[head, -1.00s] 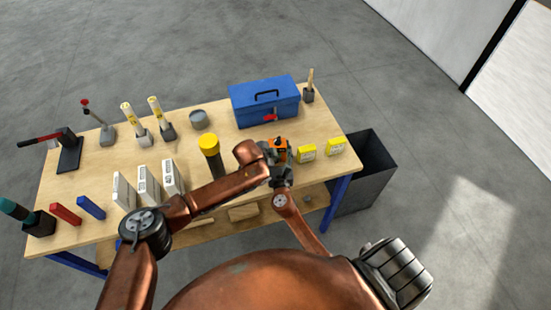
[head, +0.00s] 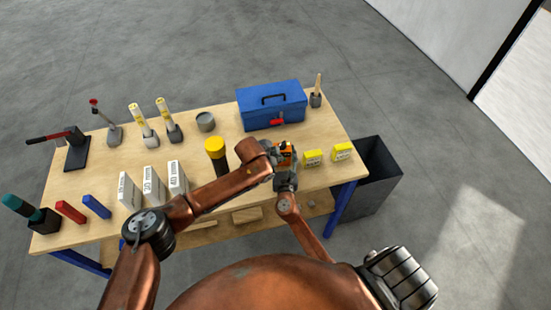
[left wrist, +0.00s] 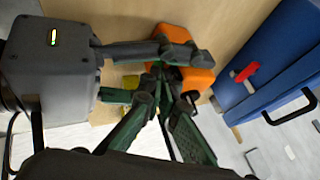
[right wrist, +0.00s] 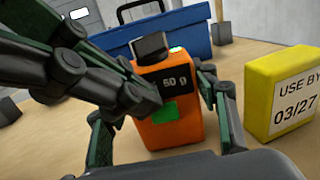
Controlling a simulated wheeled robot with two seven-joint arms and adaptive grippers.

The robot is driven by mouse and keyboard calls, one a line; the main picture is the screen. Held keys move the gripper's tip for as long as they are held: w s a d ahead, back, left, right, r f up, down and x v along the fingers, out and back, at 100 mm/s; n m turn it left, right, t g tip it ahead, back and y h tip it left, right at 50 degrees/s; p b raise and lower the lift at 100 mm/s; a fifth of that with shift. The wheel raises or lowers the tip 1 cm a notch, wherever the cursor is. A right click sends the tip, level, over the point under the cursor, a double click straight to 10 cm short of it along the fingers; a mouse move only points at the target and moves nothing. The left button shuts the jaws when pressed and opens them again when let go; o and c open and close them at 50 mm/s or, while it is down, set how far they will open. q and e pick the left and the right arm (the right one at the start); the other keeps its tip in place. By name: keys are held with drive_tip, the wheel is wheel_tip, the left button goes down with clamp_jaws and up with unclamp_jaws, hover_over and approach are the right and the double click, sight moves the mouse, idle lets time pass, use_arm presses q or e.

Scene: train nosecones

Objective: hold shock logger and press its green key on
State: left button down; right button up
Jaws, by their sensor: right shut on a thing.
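The shock logger (right wrist: 175,95) is an orange box with a dark display reading "50 g" and a green key (right wrist: 166,112) on its front.
A black-and-yellow cylinder (head: 215,150) and white boxes (head: 178,177) stand left. A dark bin (head: 372,175) is beside the table's right end.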

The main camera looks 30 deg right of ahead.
use_arm(q)
drive_tip(key=v, duration=0.6)
drive_tip(key=shift+s, duration=0.25)
use_arm(e)
drive_tip(key=shift+d, duration=0.2)
use_arm(q)
drive_tip(key=shift+d, duration=0.1)
use_arm(e)
drive_tip(key=o, duration=1.4)
drive_tip(key=shift+o, duration=0.2)
drive_tip(key=v, duration=1.2)
drive_tip(key=shift+a, duration=0.1)
